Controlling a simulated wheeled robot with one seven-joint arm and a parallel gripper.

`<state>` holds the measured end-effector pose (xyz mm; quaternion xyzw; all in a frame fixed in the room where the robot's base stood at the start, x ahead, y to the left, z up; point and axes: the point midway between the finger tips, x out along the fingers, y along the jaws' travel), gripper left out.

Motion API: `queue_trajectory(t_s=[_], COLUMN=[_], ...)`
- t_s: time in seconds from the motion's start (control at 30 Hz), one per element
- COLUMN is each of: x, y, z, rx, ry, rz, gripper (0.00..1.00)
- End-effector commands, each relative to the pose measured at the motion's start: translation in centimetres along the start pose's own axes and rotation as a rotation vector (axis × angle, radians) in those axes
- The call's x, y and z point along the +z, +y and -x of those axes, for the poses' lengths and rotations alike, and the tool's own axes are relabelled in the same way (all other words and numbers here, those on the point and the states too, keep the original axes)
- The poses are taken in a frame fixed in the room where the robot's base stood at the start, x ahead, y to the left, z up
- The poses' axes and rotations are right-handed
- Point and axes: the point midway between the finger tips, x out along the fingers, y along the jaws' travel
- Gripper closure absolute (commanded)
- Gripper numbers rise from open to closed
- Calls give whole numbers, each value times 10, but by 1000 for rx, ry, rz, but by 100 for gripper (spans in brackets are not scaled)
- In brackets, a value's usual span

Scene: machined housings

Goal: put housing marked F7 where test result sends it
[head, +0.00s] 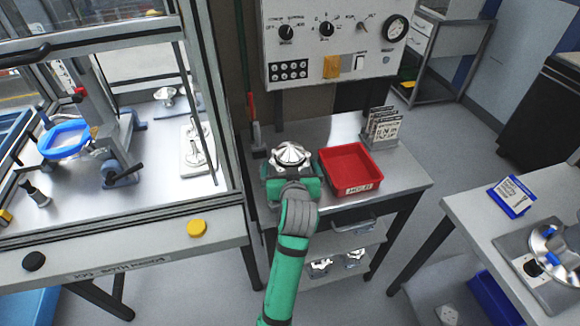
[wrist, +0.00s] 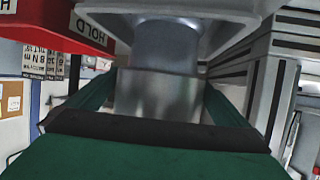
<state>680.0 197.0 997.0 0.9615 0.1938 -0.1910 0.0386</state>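A silver machined housing (head: 290,154) with a wide, domed flange is at my gripper (head: 292,180), over the left part of the small metal bench. In the wrist view the housing's round neck (wrist: 158,95) fills the space between my two green fingers, with the flange above them; the gripper is shut on it. No F7 mark is readable on it. A red tray (head: 374,183) stands just right of the gripper on the bench. In the wrist view this red tray (wrist: 62,28) carries a label reading HOLD.
A test panel (head: 308,50) with knobs, a gauge and a yellow tag hangs behind the bench. A card rack (head: 383,128) stands behind the tray. More housings (head: 319,268) lie on the shelf below. A framed enclosure (head: 225,100) is close on the left; another bench (head: 470,215) is right.

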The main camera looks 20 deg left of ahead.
Motion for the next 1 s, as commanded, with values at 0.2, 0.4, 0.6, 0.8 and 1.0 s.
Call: queue_trajectory(t_s=[0.2, 0.4, 0.6, 0.8, 1.0], x=[-4, -3, -3, -3, -3], y=[0, 1, 1, 1, 0], z=[1, 29, 71, 103, 119], rx=[-1, 1, 2, 2, 0], ry=[1, 1, 2, 1, 0], rz=[-1, 1, 1, 0, 0], gripper=[0, 0, 0, 0, 0])
